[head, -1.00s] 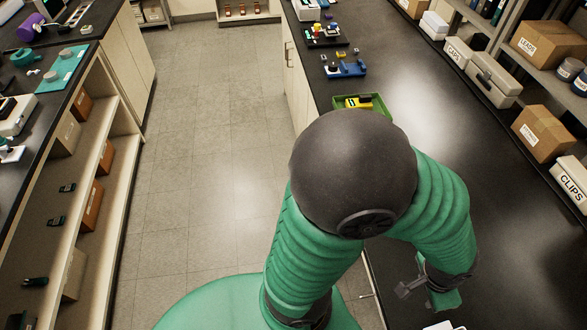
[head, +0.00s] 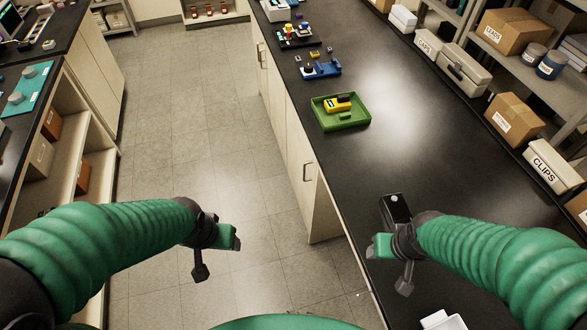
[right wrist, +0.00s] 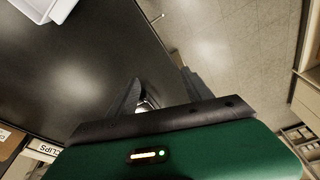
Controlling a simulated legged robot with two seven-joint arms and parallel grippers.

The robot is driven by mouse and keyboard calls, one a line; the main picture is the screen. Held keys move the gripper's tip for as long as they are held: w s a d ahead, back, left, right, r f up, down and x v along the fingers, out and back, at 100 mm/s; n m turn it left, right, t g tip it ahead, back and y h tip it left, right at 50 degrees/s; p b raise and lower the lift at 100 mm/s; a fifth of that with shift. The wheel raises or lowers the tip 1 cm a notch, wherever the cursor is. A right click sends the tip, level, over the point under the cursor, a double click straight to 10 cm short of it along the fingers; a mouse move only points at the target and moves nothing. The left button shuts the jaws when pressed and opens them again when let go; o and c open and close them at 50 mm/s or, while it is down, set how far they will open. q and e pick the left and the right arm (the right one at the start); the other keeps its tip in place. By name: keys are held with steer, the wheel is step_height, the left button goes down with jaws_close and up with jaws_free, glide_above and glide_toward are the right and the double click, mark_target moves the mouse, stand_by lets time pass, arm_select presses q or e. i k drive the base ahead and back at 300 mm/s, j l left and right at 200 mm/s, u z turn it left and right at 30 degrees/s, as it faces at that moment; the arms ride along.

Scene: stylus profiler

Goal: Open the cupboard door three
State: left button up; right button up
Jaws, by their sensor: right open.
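A cream cupboard door (head: 298,165) with a bar handle (head: 307,173) is in the front of the right-hand bench, and looks shut. A farther door (head: 270,80) with a similar handle (head: 262,55) is also shut. I see no numbers, so I cannot tell which is door three. My left gripper (head: 217,256) is over the floor, left of the bench and apart from the doors; its jaws are unclear. My right gripper (head: 391,262) is above the bench's near part, close to its front edge. The right wrist view shows its fingers (right wrist: 160,95) apart and empty.
The black bench top (head: 400,150) carries a green tray (head: 350,126) with a yellow device and a blue fixture (head: 320,68). Boxes stand on shelves at right. A white bin (head: 440,320) is at the near edge. The aisle floor (head: 190,150) is clear.

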mark_target(302, 160)
steer(key=i+j+u, duration=0.5)
steer(key=i, duration=0.45)
steer(key=j, duration=0.1)
